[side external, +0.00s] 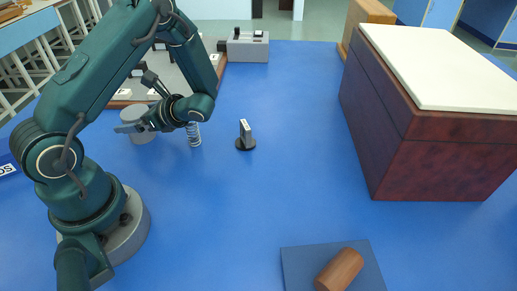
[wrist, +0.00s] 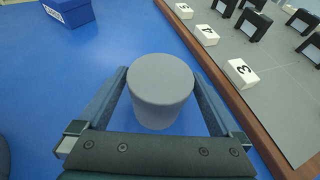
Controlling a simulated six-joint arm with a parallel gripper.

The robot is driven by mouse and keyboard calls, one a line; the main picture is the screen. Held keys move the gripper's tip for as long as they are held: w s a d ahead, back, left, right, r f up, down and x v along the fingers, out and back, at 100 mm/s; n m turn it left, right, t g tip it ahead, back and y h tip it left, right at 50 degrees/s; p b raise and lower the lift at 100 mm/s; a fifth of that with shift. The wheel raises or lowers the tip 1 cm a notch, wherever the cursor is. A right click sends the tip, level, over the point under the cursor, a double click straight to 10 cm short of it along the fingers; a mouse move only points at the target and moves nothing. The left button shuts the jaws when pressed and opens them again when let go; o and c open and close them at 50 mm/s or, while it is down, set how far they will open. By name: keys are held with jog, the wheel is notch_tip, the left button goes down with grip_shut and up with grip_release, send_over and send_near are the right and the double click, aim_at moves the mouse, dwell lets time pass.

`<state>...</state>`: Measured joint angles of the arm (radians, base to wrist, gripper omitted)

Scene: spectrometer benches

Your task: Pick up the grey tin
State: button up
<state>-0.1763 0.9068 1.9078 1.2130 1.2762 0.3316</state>
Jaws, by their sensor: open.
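The grey tin (wrist: 161,85) is a plain upright cylinder on the blue table. In the wrist view it stands between the two open fingers of my gripper (wrist: 160,100), with a narrow gap showing on each side. In the side view the tin (side external: 137,129) is at the left, partly covered by my gripper (side external: 132,127), which reaches over to it from the right. The fingers are open and nothing is held. Whether the fingertips are low enough to flank the tin fully I cannot tell.
A grey board (wrist: 284,84) with a wooden edge and numbered white blocks (wrist: 240,72) lies close right of the tin in the wrist view. A blue box (wrist: 68,12) is at upper left. A small can (side external: 194,135) and a black-based stand (side external: 245,137) are nearby.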

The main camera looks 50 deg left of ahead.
jog(key=shift+f+x, duration=0.15)
jog(key=shift+x, duration=0.65)
jog(key=shift+f+x, duration=0.15)
jog(key=shift+x, duration=0.7)
jog(key=shift+d, duration=0.15)
jog(key=c, duration=1.3)
jog(key=shift+r, duration=0.1)
